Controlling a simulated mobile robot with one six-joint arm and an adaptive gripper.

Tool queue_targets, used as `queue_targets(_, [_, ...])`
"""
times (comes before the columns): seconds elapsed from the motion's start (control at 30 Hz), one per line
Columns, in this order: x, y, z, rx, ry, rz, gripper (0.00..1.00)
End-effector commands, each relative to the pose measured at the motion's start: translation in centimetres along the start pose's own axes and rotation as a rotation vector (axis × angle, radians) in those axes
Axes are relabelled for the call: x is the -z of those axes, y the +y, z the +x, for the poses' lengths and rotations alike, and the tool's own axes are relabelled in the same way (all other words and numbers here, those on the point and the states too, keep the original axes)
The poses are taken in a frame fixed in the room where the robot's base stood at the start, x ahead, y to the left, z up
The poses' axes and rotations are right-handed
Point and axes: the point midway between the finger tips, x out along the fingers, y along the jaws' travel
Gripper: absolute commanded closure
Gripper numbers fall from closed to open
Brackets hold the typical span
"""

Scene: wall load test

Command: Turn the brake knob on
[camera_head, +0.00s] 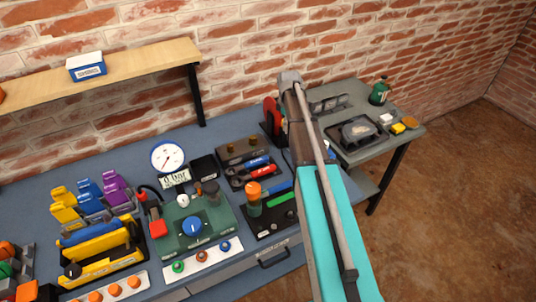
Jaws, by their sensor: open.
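A blue round knob (192,227) sits on top of a green bench unit (218,219). A black knob (72,269) sits at the front left corner of a yellow-framed unit (107,268). No readable label shows which knob is the brake knob, and I cannot tell how either one is set. My arm crosses the right-middle of the view, rising from the bottom edge over the bench's right side. My gripper cannot be made out, so its place relative to the knobs does not show.
A dial gauge (167,156) stands behind the green unit. An orange-topped cylinder (254,199), a tool tray (236,181) and a strip of coloured buttons (202,257) crowd the blue bench (38,206). A wooden shelf (140,62) overhangs the back left. A side table (341,98) stands right.

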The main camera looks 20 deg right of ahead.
Motion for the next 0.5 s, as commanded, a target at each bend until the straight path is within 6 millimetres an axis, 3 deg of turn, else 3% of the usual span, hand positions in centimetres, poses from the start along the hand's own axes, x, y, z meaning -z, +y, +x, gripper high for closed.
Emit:
queue_targets(0.23, [0.0, 0.0, 0.0, 0.0, 0.003, -0.152, 0.06])
queue_targets(0.5, [0.0, 0.0, -2.7, 0.0, 0.004, -0.159, 0.06])
